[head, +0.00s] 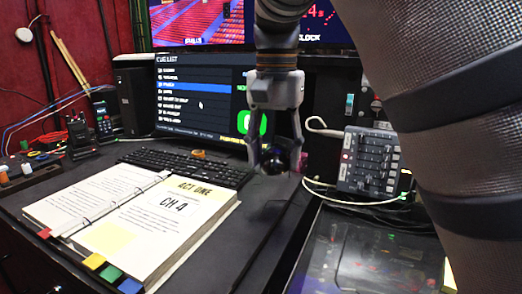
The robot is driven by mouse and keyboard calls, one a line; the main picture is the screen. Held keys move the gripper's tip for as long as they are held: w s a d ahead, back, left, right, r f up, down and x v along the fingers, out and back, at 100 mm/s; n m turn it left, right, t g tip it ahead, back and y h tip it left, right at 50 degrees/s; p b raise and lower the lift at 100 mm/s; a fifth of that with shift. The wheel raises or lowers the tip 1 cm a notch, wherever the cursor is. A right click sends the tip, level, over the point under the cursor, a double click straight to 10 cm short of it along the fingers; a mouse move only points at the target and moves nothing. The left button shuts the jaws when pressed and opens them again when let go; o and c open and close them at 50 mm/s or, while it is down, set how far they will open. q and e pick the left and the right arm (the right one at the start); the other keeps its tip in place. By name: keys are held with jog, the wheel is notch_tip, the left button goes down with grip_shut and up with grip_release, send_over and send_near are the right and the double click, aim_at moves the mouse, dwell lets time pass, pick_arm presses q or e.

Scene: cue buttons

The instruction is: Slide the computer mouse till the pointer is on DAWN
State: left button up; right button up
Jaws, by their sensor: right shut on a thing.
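The monitor (225,120) shows a cue list with several rows and one row highlighted blue. The white pointer (200,104) is below the blue row, right of the row names. The row names are too small to read surely, so I cannot tell which row is DAWN. My right gripper (278,163) points down at the desk, right of the keyboard. It is shut on the dark computer mouse (274,158), which is mostly hidden between the fingers. My left gripper is not in view.
An open script binder (130,222) with coloured tabs lies at the front left. The black keyboard (187,166) is left of my gripper. A button box (369,162) with cables stands on the right. Dark desk surface is free in front of the gripper.

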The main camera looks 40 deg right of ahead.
aim_at(274, 188)
jog(key=shift+w+d+f+b, duration=0.65)
jog(key=shift+w+d+f, duration=1)
jog(key=shift+f, duration=0.45)
jog(key=shift+w+d+f+b, duration=0.65)
jog(key=shift+w+d+f, duration=0.7)
jog(key=shift+w+f, duration=0.65)
jog(key=shift+w+d+f+b, duration=0.65)
jog(key=shift+w+d+f, duration=0.95)
jog(key=shift+f, duration=0.6)
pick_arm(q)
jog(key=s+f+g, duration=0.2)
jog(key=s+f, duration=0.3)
pick_arm(e)
jog(key=shift+w, duration=0.15)
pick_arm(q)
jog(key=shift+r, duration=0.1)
pick_arm(e)
jog(key=shift+f, duration=0.15)
jog(key=shift+w+d, duration=0.2)
jog(key=shift+d, duration=0.15)
jog(key=shift+f, duration=0.1)
